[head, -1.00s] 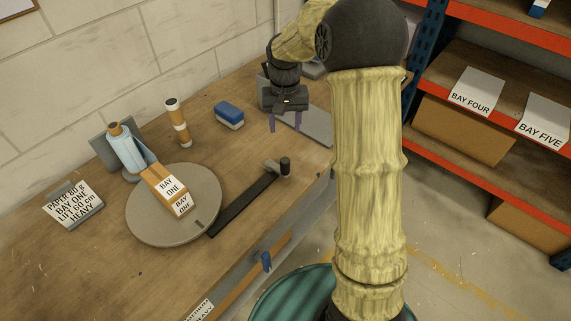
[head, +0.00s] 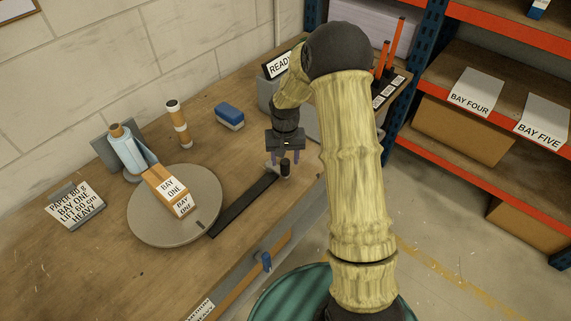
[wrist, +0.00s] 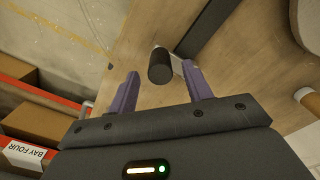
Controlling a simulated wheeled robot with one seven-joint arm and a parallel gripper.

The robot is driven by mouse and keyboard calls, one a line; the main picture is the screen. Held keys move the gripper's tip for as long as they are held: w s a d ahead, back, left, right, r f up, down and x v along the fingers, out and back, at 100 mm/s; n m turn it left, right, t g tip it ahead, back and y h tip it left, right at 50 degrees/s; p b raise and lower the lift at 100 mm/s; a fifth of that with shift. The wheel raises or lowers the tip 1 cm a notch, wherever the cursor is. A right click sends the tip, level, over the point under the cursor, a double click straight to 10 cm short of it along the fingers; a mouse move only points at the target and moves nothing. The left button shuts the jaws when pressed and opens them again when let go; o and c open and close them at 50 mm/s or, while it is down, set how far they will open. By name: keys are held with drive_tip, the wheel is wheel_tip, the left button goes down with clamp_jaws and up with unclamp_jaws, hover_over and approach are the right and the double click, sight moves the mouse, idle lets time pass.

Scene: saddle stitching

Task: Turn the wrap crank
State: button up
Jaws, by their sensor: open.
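The wrap crank is a flat black arm (head: 242,206) that runs from the round grey turntable (head: 146,229) to a short upright black handle (head: 285,168). A carton labelled BAY ONE (head: 168,192) sits on the turntable. My gripper (head: 284,160) is at the handle end of the crank, its purple fingers pointing down. In the wrist view the handle (wrist: 160,66) lies ahead of and between the two fingertips of my gripper (wrist: 158,82), which are apart. I cannot tell whether either finger touches the handle.
A light blue roll (head: 127,152) on a stand, a banded brown-and-white roll (head: 178,124) and a blue block (head: 229,116) stand behind the turntable. A PAPER sign (head: 75,205) stands left. A READY sign (head: 278,66) is at the back. Shelving is at right.

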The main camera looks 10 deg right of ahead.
sight(285, 162)
drive_tip(key=shift+f, duration=1.95)
clamp_jaws()
